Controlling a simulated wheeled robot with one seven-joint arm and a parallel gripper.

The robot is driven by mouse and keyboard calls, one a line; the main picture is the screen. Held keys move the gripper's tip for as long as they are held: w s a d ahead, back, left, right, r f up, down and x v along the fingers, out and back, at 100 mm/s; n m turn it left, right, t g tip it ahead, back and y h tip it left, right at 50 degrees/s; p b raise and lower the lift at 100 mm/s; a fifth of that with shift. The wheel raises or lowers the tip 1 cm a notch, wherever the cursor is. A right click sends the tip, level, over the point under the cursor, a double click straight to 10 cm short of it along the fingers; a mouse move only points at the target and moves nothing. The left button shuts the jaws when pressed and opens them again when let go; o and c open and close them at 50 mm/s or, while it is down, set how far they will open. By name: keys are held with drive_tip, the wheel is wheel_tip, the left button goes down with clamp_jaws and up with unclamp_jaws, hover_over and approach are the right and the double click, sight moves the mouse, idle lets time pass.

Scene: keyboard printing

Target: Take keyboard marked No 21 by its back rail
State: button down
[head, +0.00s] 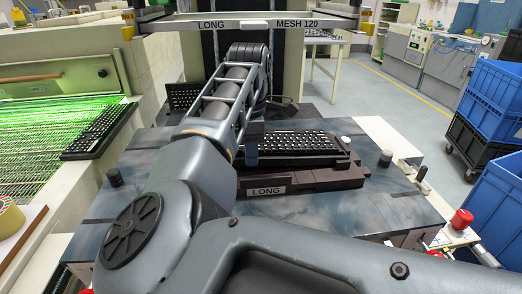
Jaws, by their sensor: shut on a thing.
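A black keyboard with pale key legends (300,144) is at the fixture on the blue-grey machine table. The dark fixture (318,180) has a plate reading LONG on its front. My gripper (251,152) is at the keyboard's left end, partly hidden by my arm, and is shut on the keyboard. I cannot see exactly where the fingers grip or whether the keyboard is clear of the fixture. No number is legible on it. Another keyboard (92,134) lies at the left by the green-lit conveyor. A third dark keyboard (183,95) is behind my arm, partly hidden.
A screen frame (340,24) marked LONG and MESH 120 spans above the back of the table. Black posts (385,158) stand on the table (385,205). Red knobs (461,219) are at the right edge. Blue crates (492,100) stand on the right.

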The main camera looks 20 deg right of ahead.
drive_tip(key=shift+r, duration=0.55)
drive_tip(key=r, duration=0.3)
drive_tip(key=shift+s+d+r+b, duration=0.25)
drive_tip(key=shift+d+b, duration=0.05)
drive_tip(key=shift+d, duration=0.05)
drive_tip(key=s+d+r, duration=0.6)
drive_tip(key=s+d, duration=0.1)
drive_tip(key=shift+s+d+r+b, duration=0.25)
drive_tip(key=shift+s+d+b, duration=0.05)
drive_tip(key=shift+s+b, duration=0.15)
drive_tip(key=c, duration=1.8)
unclamp_jaws()
drive_tip(key=shift+w, duration=0.1)
clamp_jaws()
